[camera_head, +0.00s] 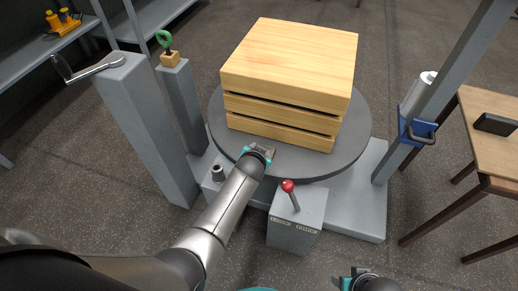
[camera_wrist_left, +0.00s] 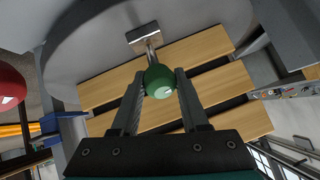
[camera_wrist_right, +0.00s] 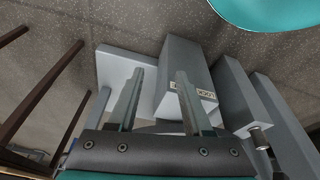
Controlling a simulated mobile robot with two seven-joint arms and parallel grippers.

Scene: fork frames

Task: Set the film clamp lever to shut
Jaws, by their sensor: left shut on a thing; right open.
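In the left wrist view a green ball knob (camera_wrist_left: 159,81) sits on a short metal stem that runs to a small metal plate (camera_wrist_left: 142,34) at the turntable. I take this to be the film clamp lever. My left gripper (camera_wrist_left: 158,88) is shut on the green knob, a finger on each side. In the head view my left gripper (camera_head: 258,154) is at the turntable's near edge by a small metal bracket (camera_head: 264,150), and it hides the knob there. My right gripper (camera_head: 355,282) is open and empty at the bottom edge; its fingers (camera_wrist_right: 157,80) also show in the right wrist view.
A stack of wooden boards (camera_head: 289,68) stands on the round grey turntable (camera_head: 354,140). A red-knobbed lever (camera_head: 288,186) rises from a grey box with two labels (camera_head: 295,222). Grey posts (camera_head: 145,125) stand left, a mast (camera_head: 455,70) and wooden table (camera_head: 478,140) right.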

